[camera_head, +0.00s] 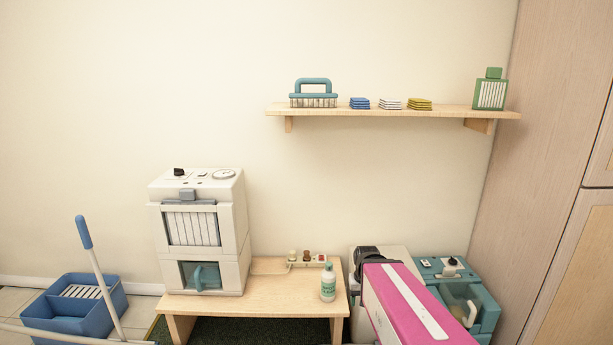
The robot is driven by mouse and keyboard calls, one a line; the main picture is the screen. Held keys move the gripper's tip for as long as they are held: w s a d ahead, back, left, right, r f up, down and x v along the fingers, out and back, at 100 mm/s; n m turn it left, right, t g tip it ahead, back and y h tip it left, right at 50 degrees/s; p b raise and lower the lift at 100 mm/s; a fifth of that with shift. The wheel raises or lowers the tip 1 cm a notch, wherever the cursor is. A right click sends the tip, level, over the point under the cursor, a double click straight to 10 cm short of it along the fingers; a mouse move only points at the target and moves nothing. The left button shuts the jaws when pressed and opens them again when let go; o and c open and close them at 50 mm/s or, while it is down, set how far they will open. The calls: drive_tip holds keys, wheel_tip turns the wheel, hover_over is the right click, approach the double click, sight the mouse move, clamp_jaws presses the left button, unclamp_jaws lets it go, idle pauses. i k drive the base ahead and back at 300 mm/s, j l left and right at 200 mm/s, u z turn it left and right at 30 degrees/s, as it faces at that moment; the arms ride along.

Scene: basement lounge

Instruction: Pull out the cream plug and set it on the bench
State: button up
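A small cream plug (292,255) stands upright on a pale strip at the back of the low wooden bench (262,304), near the wall. A dark reddish-brown plug (306,256) stands just to its right on the same strip. Both are small here, and how deep they sit cannot be told. My pink arm link reaches up from the bottom right, to the right of the bench. My gripper is not in view.
A white appliance (200,232) fills the bench's left end. A green-and-white bottle (328,286) stands near its front right. The bench's middle is clear. A teal machine (483,306) is at right, a blue bucket (105,292) at left, a shelf (392,111) above.

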sight(289, 301)
drive_tip(key=i+j, duration=0.15)
drive_tip(key=j, duration=0.15)
drive_tip(key=i+j, duration=0.1)
drive_tip(key=j, duration=0.25)
drive_tip(key=i+j, duration=0.15)
drive_tip(key=j, duration=0.15)
drive_tip(key=i+j, duration=0.15)
drive_tip(key=j, duration=0.2)
